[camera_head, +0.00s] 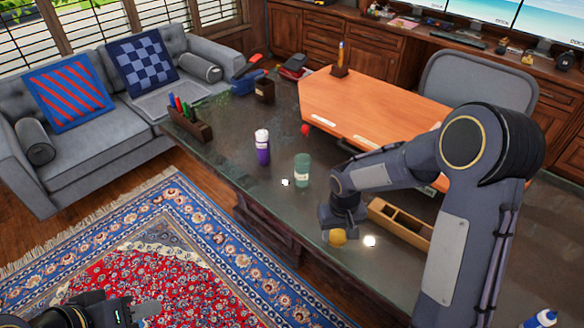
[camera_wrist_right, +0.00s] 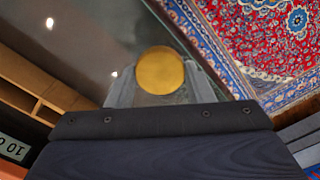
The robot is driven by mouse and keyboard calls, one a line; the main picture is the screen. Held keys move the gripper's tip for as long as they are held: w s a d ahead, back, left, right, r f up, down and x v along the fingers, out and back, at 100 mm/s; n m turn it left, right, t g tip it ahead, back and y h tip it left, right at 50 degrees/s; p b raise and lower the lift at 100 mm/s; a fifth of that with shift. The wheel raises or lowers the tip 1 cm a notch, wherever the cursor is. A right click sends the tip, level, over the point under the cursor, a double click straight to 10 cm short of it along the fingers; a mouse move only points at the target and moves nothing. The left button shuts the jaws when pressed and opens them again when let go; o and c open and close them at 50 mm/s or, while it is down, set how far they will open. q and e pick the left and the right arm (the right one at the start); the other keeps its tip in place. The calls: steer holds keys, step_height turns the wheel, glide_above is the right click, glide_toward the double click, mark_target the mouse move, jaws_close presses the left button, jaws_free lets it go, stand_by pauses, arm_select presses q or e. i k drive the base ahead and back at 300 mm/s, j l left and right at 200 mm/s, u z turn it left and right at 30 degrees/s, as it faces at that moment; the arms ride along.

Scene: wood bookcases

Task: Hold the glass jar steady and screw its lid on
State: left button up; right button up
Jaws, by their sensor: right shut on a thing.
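The glass jar (camera_head: 302,172), greenish with a pale band low on its side, stands upright on the dark desktop (camera_head: 232,172) in the head view. A round gold lid (camera_head: 338,237) is held by my right gripper (camera_head: 338,230), to the right of and nearer than the jar, apart from it. In the right wrist view the lid (camera_wrist_right: 160,70) sits between the two grey fingers of my right gripper (camera_wrist_right: 160,82), which are shut on it. My left gripper (camera_head: 147,309) is at the bottom left over the rug, far from the jar; its finger gap is not clear.
A purple bottle (camera_head: 262,150) with a white cap stands left of the jar. A wooden compartment tray (camera_head: 400,225) lies right of my right gripper. A pen holder (camera_head: 190,125), a small red object (camera_head: 305,130) and an orange desk pad (camera_head: 370,110) lie further back. The desktop in front of the jar is clear.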

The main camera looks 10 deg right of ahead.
mark_target(302, 165)
steer(key=i+j, duration=0.35)
steer(key=j, duration=0.2)
steer(key=i+j, duration=0.35)
steer(key=j, duration=0.15)
steer(key=i+j, duration=0.4)
steer(key=j, duration=0.15)
steer(key=z, duration=2.8)
